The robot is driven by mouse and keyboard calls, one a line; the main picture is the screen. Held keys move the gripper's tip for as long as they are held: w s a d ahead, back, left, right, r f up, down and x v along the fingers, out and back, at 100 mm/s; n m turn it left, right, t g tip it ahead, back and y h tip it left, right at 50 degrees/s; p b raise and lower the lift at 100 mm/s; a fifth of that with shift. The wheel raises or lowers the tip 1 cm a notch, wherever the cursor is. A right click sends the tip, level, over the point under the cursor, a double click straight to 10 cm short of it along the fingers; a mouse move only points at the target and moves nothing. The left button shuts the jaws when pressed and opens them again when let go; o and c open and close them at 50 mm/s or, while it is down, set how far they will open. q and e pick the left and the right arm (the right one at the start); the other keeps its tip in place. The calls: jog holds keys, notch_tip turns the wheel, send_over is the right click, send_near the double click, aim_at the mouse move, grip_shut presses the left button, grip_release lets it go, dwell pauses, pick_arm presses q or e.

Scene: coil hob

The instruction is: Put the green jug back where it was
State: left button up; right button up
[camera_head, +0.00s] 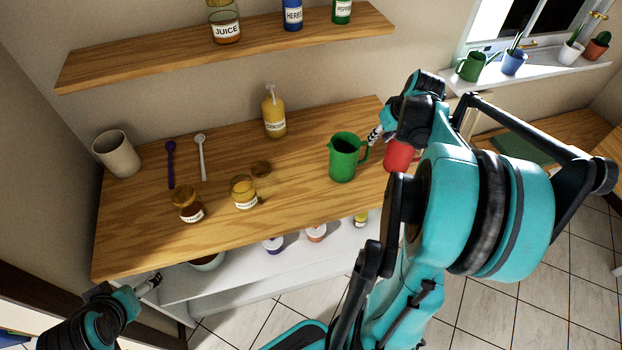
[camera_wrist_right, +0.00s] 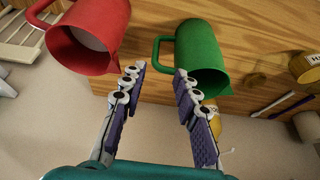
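The green jug (camera_head: 343,160) stands upright on the wooden counter, with its handle towards my right gripper (camera_head: 376,134). In the right wrist view the green jug (camera_wrist_right: 203,58) is ahead, its handle in line with the gap between the fingers. My right gripper (camera_wrist_right: 160,76) is open with nothing between its fingers. A red jug (camera_head: 399,155) stands to the right of the green one, partly hidden by my right arm; it also shows in the wrist view (camera_wrist_right: 95,35). My left gripper (camera_head: 152,283) is at the lower left, away from the jugs; its finger opening is unclear.
The counter (camera_head: 300,190) also holds a yellow pump bottle (camera_head: 274,115), small jars (camera_head: 244,192), two spoons (camera_head: 202,158) and a beige cup (camera_head: 117,155). A shelf (camera_head: 170,52) with labelled containers is above. A windowsill (camera_head: 535,72) holds a green watering can and plant pots.

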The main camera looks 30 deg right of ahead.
jog(key=a+r+n+t, duration=0.1)
jog(key=a+r+n, duration=0.15)
jog(key=a, duration=1.95)
jog(key=s+a+f+t+y, duration=0.1)
jog(key=s+a, duration=0.4)
jog(key=a, duration=0.7)
jog(key=shift+s+a+f+n+t, duration=0.15)
jog(key=shift+s+f+n+t, duration=0.1)
jog(key=shift+n+t, duration=0.15)
notch_tip(320, 180, down, 7)
jog(key=b, duration=0.6)
jog(key=shift+r+b, duration=0.15)
jog(key=shift+b, duration=0.2)
